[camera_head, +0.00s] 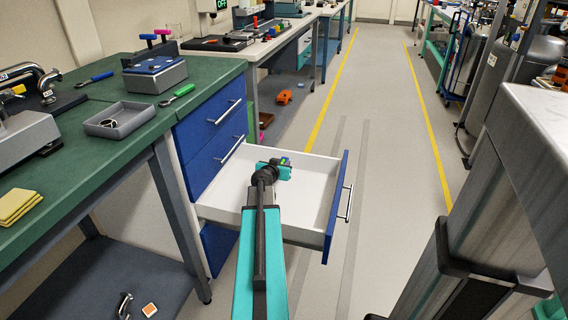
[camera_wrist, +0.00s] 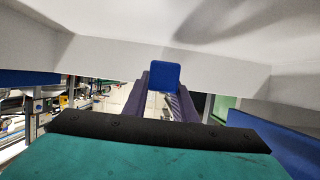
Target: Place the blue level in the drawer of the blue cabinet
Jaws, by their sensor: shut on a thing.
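The blue cabinet (camera_head: 209,121) stands under the green bench. One of its drawers (camera_head: 330,205) is pulled out, with white inner walls and a bare white floor. My gripper (camera_head: 284,168) is over the open drawer, seen from behind. In the wrist view my gripper (camera_wrist: 163,95) has its two dark fingers shut on the blue level (camera_wrist: 164,76), whose blue end shows between the fingertips. In the head view only a small part of the level (camera_head: 285,161) shows at the gripper. I cannot tell whether the level touches the drawer floor.
The green workbench (camera_head: 100,95) to the left holds a grey tray (camera_head: 119,120), a green-handled tool (camera_head: 176,95) and yellow pads (camera_head: 17,206). The drawer's blue front has a bar handle (camera_head: 346,204). The aisle floor (camera_head: 385,130) right of the drawer is clear.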

